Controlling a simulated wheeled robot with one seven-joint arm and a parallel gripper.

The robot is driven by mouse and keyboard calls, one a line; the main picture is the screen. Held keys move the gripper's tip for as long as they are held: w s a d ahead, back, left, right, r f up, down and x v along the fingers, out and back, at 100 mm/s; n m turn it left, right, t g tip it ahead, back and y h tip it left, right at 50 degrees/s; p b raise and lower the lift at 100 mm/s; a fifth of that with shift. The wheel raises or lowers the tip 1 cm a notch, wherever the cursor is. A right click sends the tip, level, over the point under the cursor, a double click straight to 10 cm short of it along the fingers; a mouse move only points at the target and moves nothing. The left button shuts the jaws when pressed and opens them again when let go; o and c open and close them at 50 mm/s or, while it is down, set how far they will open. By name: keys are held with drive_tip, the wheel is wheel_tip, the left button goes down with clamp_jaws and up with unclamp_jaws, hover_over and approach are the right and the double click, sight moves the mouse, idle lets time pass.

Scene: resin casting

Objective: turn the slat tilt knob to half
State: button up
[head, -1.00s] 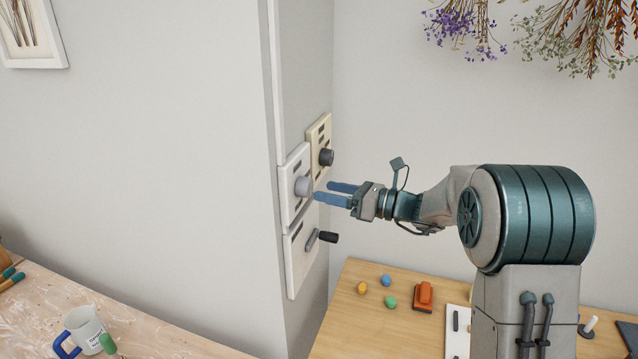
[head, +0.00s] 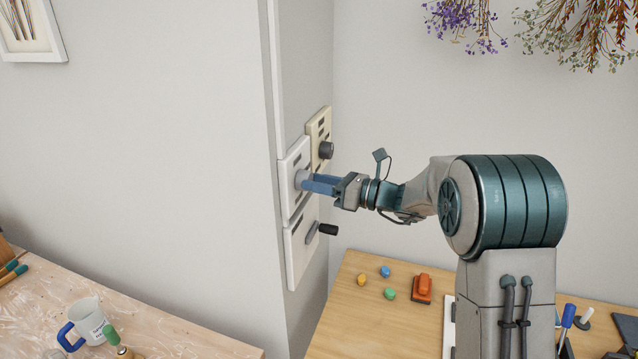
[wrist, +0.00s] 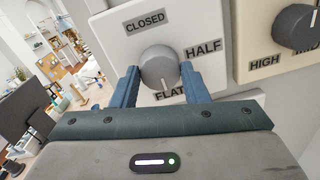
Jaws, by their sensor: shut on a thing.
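The slat tilt knob (wrist: 158,62) is a round grey knob on a white plate (wrist: 112,42) labelled CLOSED, HALF and FLAT. Its pale pointer line points down toward FLAT. My gripper (wrist: 160,78) has one blue finger on each side of the knob and is shut on it. In the head view, the knob (head: 299,179) is partly behind the blue fingers of my gripper (head: 307,183), which reaches in from the right. The FLAT label is partly covered by a finger.
A cream plate with a dark knob (head: 326,150) labelled HIGH sits close to the upper right. A plate with a dark-handled crank (head: 326,229) is just below. A wooden table (head: 345,320) with small coloured pieces and an orange object (head: 422,288) lies below the arm.

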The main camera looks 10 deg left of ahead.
drive_tip(key=shift+f+b, duration=0.2)
drive_tip(key=shift+b, duration=0.35)
drive_tip(key=n+b, duration=0.9)
drive_tip(key=b, duration=0.3)
drive_tip(key=n+b, duration=0.9)
drive_tip(key=b, duration=0.4)
drive_tip(key=shift+g+y, duration=0.4)
drive_tip(key=o, duration=1)
